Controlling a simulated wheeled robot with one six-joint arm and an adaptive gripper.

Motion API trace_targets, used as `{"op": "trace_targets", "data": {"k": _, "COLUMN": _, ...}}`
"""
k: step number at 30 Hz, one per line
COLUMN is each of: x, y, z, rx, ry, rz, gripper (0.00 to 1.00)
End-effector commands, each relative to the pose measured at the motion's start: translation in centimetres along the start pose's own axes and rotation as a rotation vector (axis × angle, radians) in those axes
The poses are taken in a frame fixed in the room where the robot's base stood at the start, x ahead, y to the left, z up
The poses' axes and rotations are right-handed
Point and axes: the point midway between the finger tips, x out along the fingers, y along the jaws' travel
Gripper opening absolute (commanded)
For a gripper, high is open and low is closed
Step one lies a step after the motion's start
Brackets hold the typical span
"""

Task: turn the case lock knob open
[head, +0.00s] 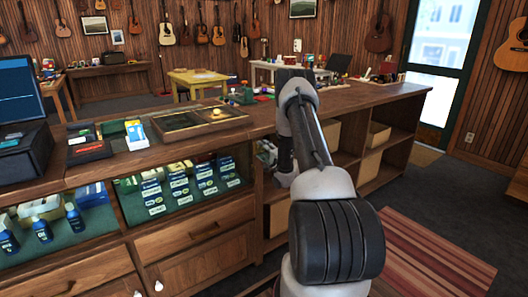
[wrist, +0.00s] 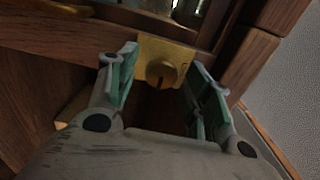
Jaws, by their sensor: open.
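The lock knob (wrist: 162,73) shows in the wrist view as a round brass knob with a slot mark, on a square brass plate (wrist: 180,52). The plate sits on the wooden frame of the glass-fronted case (wrist: 60,35). My gripper (wrist: 160,62) is open, with one green-padded finger to the left of the knob and one to the right. A gap shows on each side, and the fingers do not look closed on it. In the head view the glass-fronted case (head: 110,207) is seen under the counter. I cannot make out the knob there.
The wooden counter (head: 270,118) runs above the case. On it are a glass-lidded display box (head: 200,119) and a dark register (head: 25,125). Open shelves with bins (head: 378,134) lie right of my arm. A striped rug (head: 430,260) covers the floor at right.

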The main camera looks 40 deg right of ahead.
Motion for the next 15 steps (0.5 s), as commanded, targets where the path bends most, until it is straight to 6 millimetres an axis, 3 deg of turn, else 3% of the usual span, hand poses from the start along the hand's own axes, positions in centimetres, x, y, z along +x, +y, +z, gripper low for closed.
{"op": "trace_targets", "data": {"k": 5, "x": -1.9, "y": 0.1, "z": -0.1, "rx": 0.001, "ry": 0.001, "rz": 0.002, "gripper": 0.50}}
{"op": "trace_targets", "data": {"k": 15, "x": -9.3, "y": 0.1, "z": -0.1, "rx": 0.002, "ry": 0.003, "rz": 0.002, "gripper": 0.50}}
